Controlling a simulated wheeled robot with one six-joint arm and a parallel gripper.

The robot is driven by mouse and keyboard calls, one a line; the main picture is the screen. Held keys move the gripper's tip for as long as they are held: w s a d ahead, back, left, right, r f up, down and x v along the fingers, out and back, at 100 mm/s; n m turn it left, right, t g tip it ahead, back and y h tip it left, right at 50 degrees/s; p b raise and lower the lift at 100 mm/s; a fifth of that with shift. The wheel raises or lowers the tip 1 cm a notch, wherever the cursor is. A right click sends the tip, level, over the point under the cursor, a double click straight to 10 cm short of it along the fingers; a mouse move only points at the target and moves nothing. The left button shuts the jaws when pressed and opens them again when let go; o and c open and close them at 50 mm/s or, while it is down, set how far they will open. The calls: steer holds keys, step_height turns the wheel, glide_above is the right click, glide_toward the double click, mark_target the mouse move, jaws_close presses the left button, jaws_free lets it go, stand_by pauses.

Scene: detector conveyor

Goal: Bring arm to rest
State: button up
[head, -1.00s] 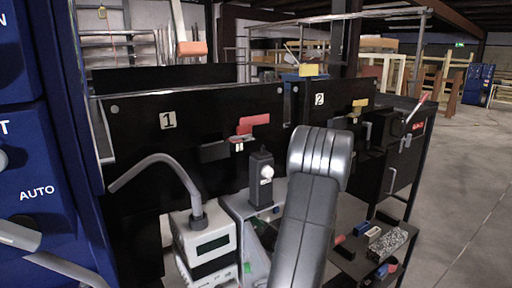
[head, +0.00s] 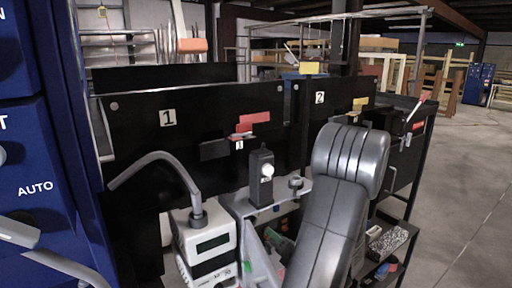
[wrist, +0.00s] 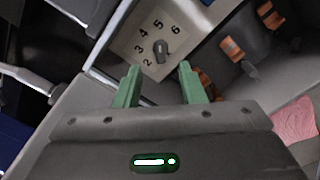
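My gripper (wrist: 157,84) shows in the wrist view as two green fingers held apart, with nothing between them. Beyond the fingertips is a pale panel (wrist: 130,42) with a dark rotary knob and printed numbers. I cannot tell how far the fingers are from it. In the head view my grey arm (head: 335,215) rises from the lower edge and bends at the top right of centre. My gripper does not show in the head view.
A white meter (head: 208,243) with a grey curved tube stands left of my arm. A black box with a white knob (head: 262,178) stands behind it. Black panels (head: 220,105) marked 1 and 2 run across the back. A blue cabinet (head: 40,130) is at left. Open floor (head: 465,190) lies right.

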steer(key=x, duration=1)
steer(key=shift+a+r+p, duration=0.1)
steer(key=shift+p, duration=0.3)
steer(key=n+b, duration=0.2)
steer(key=b, duration=0.1)
steer(key=shift+s+n, duration=0.1)
steer(key=shift+n, duration=0.3)
steer(key=n+b, duration=0.1)
steer(key=n, duration=0.1)
steer(key=n+b, duration=0.2)
steer(key=a+n+b, duration=0.1)
steer(key=n+b, duration=0.1)
steer(key=shift+s, duration=0.2)
glide_toward(257, 220)
steer(key=shift+s+d+r, duration=0.1)
steer(key=shift+s+d, duration=0.1)
steer(key=shift+s, duration=0.35)
steer(key=shift+s+d+r, duration=0.1)
steer(key=shift+s+d, duration=0.1)
steer(key=shift+s, duration=0.4)
steer(key=shift+s+d+r, duration=0.1)
steer(key=shift+s+d, duration=0.15)
steer(key=shift+s, duration=0.3)
steer(key=shift+f, duration=0.15)
